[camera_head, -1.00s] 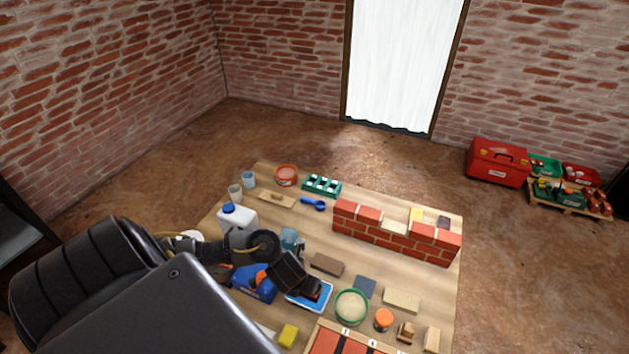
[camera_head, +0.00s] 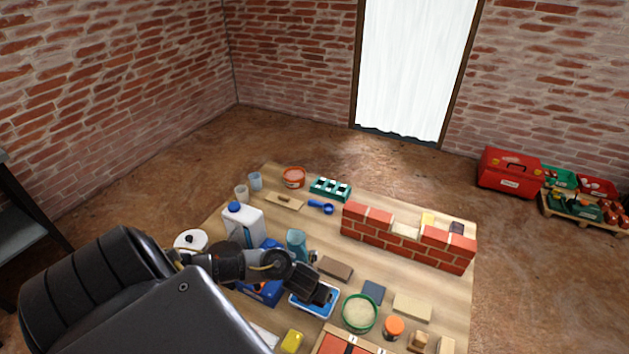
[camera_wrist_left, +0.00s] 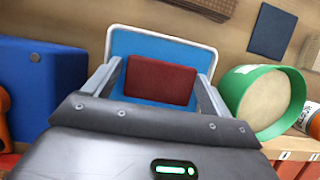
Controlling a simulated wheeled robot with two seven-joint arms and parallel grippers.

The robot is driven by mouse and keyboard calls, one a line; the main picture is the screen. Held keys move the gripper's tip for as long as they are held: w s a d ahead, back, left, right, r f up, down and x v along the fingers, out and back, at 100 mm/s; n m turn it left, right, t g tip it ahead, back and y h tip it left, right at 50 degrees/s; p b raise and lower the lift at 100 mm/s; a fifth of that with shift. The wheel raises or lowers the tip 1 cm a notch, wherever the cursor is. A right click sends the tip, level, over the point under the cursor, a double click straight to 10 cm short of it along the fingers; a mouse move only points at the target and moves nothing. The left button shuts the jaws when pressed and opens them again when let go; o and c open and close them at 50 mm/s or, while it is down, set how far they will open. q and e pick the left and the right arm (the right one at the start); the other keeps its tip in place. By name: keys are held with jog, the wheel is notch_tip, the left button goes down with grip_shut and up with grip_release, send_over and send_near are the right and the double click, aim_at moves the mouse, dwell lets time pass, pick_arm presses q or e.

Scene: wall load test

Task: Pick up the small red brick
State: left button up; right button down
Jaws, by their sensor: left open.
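The small red brick (camera_wrist_left: 161,80) lies in a blue tray with a pale rim (camera_wrist_left: 203,46), seen in the left wrist view. The tray also shows in the head view (camera_head: 325,311), partly covered by my left gripper. My left gripper (camera_wrist_left: 158,83) is open, with one finger on each side of the brick in the picture. I cannot tell whether the fingers touch it or how far above the tray they are. In the head view my left gripper (camera_head: 318,296) is over the tray and hides the brick. My right gripper is not in view.
A green-rimmed round container (camera_head: 360,313) stands right of the tray, and a blue object (camera_wrist_left: 40,90) is close on its left. A low brick wall (camera_head: 405,240) crosses the table's right side.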

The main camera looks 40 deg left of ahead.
pick_arm(q)
jog(key=shift+f, duration=0.1)
jog(key=c, duration=0.9)
jog(key=shift+c, duration=0.2)
jog(key=shift+w+r+p, duration=0.1)
jog(key=shift+r+p, duration=0.25)
jog(key=shift+r, duration=0.3)
notch_tip(320, 180, up, 2)
jog(key=shift+r+p, duration=0.25)
jog(key=shift+p, duration=0.4)
jog(key=s+r+p, duration=0.3)
jog(key=s+r, duration=0.6)
jog(key=s, duration=0.5)
jog(key=shift+d+r, duration=0.15)
jog(key=shift+d, duration=0.25)
